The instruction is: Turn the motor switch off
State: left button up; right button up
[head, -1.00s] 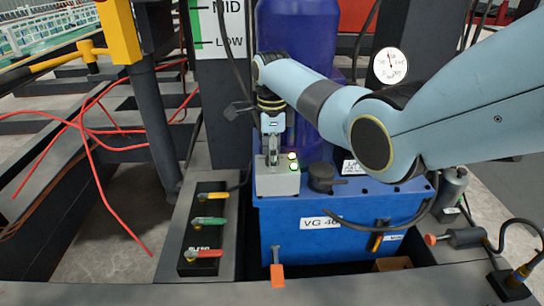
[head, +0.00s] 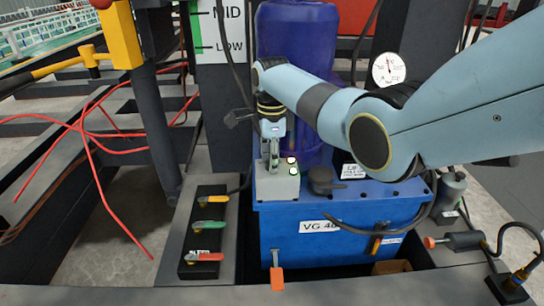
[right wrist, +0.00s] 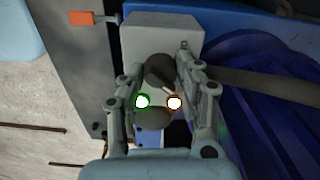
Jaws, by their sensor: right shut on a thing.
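The motor switch is a dark round knob (right wrist: 159,69) on top of a light grey switch box (head: 277,189), with a pale mark on the knob in the right wrist view. My right gripper (right wrist: 160,66) is shut on this knob, one finger on each side. In the head view, my right gripper (head: 270,150) points down at the box and hides the knob. Two lamps glow beside it: a green lamp (right wrist: 142,101) and a whitish lamp with an orange rim (right wrist: 174,103). My left gripper is not in view.
The box stands on a blue tank (head: 335,222) beside a dark blue motor (head: 300,30) and a black cap (head: 321,178). A panel with yellow, green and red levers (head: 205,230) is at the left. A gauge (head: 388,67) and hoses stand at the right.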

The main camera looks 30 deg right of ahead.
jog(key=shift+r+n+p, duration=0.2)
jog(key=shift+n+p, duration=0.6)
jog(key=shift+n, duration=0.4)
jog(key=n+p, duration=0.1)
jog(key=n, duration=0.1)
jog(key=shift+f+n, duration=0.1)
jog(key=shift+n, duration=0.3)
jog(key=shift+n+p, duration=0.3)
jog(key=shift+n, duration=0.6)
jog(key=n, duration=0.2)
jog(key=shift+n+p, duration=0.3)
jog(key=n, duration=0.2)
jog(key=shift+n, duration=0.4)
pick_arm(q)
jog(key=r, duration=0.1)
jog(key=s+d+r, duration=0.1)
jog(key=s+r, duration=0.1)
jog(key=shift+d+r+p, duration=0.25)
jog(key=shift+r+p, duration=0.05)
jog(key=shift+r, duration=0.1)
pick_arm(e)
jog(key=n, duration=0.4)
jog(key=shift+f, duration=0.1)
jog(key=shift+n, duration=0.3)
